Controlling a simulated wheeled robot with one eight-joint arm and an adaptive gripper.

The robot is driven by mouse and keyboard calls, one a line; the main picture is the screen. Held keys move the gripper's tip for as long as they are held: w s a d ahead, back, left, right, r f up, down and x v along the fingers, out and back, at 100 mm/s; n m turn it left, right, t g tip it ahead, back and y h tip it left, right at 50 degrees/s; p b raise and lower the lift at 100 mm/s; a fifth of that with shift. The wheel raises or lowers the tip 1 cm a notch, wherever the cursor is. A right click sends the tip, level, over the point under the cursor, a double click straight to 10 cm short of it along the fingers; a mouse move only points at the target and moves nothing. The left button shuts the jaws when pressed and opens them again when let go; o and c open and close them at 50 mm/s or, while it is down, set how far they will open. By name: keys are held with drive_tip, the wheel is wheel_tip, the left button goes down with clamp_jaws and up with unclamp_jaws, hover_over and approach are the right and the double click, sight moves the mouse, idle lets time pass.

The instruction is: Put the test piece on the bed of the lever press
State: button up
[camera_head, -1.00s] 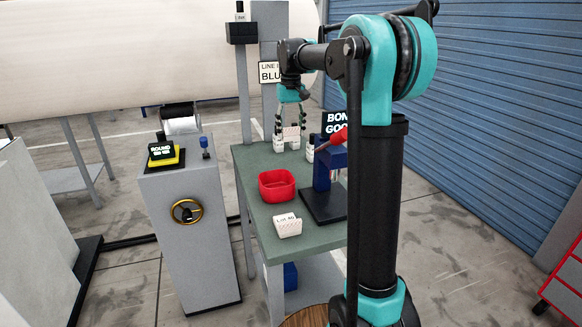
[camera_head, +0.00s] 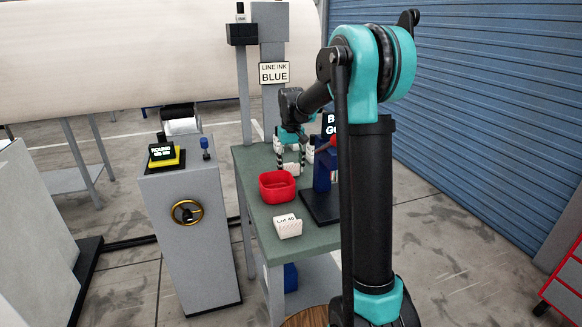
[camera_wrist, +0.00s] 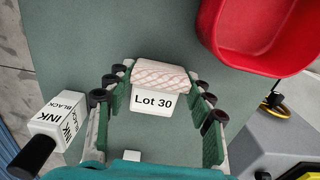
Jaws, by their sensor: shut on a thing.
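My gripper (camera_head: 290,167) is over the green table, behind the red bin and left of the lever press. In the wrist view its fingers (camera_wrist: 160,92) are closed on the sides of a pale, patterned test piece (camera_wrist: 160,75) with a white "Lot 30" tag (camera_wrist: 153,102). The lever press (camera_head: 322,172) is dark blue with a red lever handle. Its black bed (camera_head: 320,208) looks bare, though my arm covers its right part. Another pale piece, tagged "Lot 40" (camera_head: 288,227), lies near the table's front edge.
A red bin (camera_head: 277,187) stands beside the press; its wall also shows in the wrist view (camera_wrist: 215,40). A black-ink bottle (camera_wrist: 60,122) stands near my fingers. A grey pedestal (camera_head: 190,245) with a yellow handwheel is left of the table (camera_head: 262,222).

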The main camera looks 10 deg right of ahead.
drive_tip(key=shift+f, duration=0.1)
drive_tip(key=o, duration=1.2)
